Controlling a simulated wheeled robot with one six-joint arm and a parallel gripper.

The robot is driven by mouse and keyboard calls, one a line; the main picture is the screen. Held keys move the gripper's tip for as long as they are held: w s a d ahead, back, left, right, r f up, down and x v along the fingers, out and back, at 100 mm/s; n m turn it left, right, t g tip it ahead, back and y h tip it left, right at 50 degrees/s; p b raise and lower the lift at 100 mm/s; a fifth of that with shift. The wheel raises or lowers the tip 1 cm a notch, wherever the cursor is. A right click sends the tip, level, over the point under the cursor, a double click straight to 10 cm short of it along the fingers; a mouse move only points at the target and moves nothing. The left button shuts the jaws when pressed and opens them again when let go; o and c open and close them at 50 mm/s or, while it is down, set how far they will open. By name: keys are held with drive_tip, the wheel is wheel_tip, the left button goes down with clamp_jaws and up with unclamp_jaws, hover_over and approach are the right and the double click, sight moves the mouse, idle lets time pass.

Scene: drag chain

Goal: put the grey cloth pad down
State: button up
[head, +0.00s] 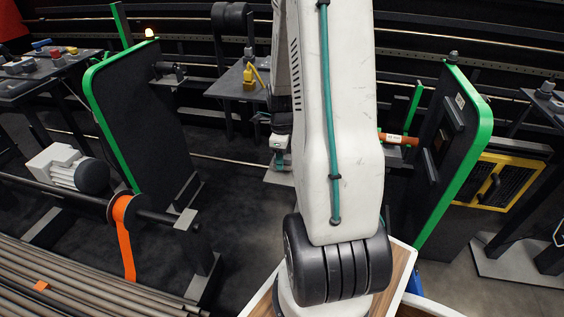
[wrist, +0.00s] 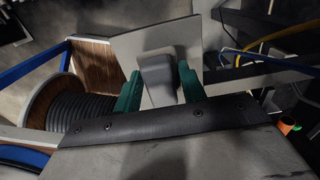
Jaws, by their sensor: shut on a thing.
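The grey cloth pad (wrist: 126,45) is a flat, light grey square with a raised block on its face. My gripper (wrist: 159,72) has green fingers, one on each side of that block, and is shut on it. The pad extends past the fingertips in the wrist view. In the head view, my gripper (head: 279,150) is small and partly hidden behind my white arm. A pale edge of the pad (head: 277,177) shows just below it. I cannot tell whether the pad touches any surface.
In the wrist view, a spool with dark ribbed hose (wrist: 78,110) sits in a wooden box at left; cables run at right. In the head view, green-edged dark panels (head: 130,110) stand left and right (head: 445,150). A dark stand (head: 237,82) is behind. Open floor lies left of my arm.

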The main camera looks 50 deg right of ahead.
drive_tip(key=shift+f, duration=1)
drive_tip(key=shift+f, duration=0.2)
drive_tip(key=o, duration=1.1)
drive_tip(key=shift+r, duration=0.15)
